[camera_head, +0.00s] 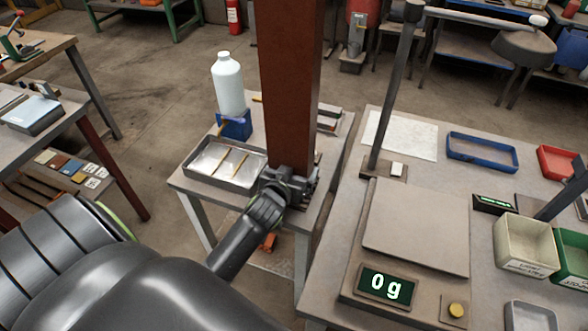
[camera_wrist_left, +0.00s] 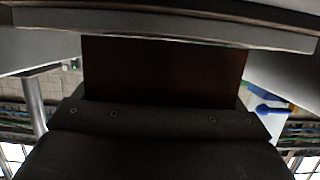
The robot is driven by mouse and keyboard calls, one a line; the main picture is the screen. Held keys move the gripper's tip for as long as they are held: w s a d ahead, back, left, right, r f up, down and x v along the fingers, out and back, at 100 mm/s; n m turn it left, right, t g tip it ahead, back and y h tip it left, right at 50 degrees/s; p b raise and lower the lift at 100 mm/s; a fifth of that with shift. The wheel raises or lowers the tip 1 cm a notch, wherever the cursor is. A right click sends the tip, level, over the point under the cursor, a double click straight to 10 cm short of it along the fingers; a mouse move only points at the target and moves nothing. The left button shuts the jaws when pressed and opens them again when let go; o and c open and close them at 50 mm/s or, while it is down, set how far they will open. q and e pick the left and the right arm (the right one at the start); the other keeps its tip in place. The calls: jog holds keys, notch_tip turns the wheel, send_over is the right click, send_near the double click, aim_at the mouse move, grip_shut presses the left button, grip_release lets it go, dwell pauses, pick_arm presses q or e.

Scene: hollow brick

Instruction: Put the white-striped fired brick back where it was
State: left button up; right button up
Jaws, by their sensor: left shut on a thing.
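A tall red-brown brick (camera_head: 290,80) stands upright in the middle of the head view, its upper end cut off by the top edge. No white stripe shows on the faces I see. My left gripper (camera_head: 290,184) is shut on its lower part, in front of the small side table (camera_head: 185,182). In the left wrist view the dark red-brown face of the brick (camera_wrist_left: 165,70) fills the space between the jaws. I cannot tell whether its lower end touches the table. My right gripper is not in view.
The side table holds a metal tray (camera_head: 200,175) and a white bottle (camera_head: 228,85) on a blue stand (camera_head: 236,128). Right of it, a bench carries a scale with an empty plate (camera_head: 418,228) reading 0 g, a dark post (camera_head: 393,90) and bins (camera_head: 528,245).

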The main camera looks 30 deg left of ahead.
pick_arm(q)
jog(key=o, duration=1)
jog(key=shift+f, duration=0.1)
jog(key=shift+r, duration=0.25)
jog(key=shift+s+d, duration=0.1)
jog(key=shift+s, duration=0.2)
jog(key=v, duration=1.1)
jog(key=shift+s+d, duration=0.1)
jog(key=shift+s, duration=0.1)
